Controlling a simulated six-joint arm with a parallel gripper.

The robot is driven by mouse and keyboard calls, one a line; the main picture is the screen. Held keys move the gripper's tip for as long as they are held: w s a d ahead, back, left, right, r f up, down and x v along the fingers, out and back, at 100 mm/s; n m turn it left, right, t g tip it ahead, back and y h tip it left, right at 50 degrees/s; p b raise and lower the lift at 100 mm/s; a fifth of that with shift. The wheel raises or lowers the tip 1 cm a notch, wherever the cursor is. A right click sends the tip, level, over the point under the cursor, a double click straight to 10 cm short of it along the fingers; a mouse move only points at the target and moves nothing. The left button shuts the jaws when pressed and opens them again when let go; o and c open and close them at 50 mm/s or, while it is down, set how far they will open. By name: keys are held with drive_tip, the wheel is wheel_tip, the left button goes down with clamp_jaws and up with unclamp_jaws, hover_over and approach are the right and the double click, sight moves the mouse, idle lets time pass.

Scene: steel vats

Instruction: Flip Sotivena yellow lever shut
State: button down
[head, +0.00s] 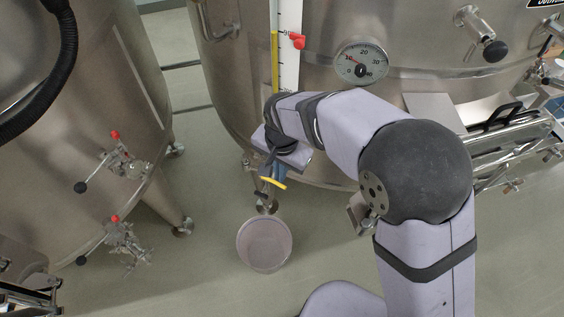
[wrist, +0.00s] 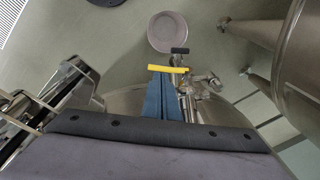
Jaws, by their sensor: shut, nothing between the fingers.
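The yellow lever (head: 273,183) shows just below my gripper in the head view, low on the front of the middle steel vat (head: 235,95). In the wrist view the yellow lever (wrist: 168,69) lies crosswise at the tips of my gripper's blue fingers (wrist: 164,78). My gripper (head: 275,173) is shut and empty; its fingertips are at the lever, but I cannot tell whether they touch. The valve body (wrist: 207,85) sits to the right of the fingers in the wrist view. In the head view my gripper and arm hide most of the valve.
A round bucket (head: 265,245) stands on the floor below the valve; it also shows in the wrist view (wrist: 173,32). Another steel vat (head: 75,90) with two red-tipped valves stands left. A dial gauge (head: 361,62) is above my arm.

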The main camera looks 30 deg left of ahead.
wheel_tip(320, 180, up, 13)
drive_tip(key=d, duration=0.1)
drive_tip(key=shift+w+r, duration=0.2)
drive_tip(key=shift+w, duration=0.25)
drive_tip(key=shift+d, duration=0.1)
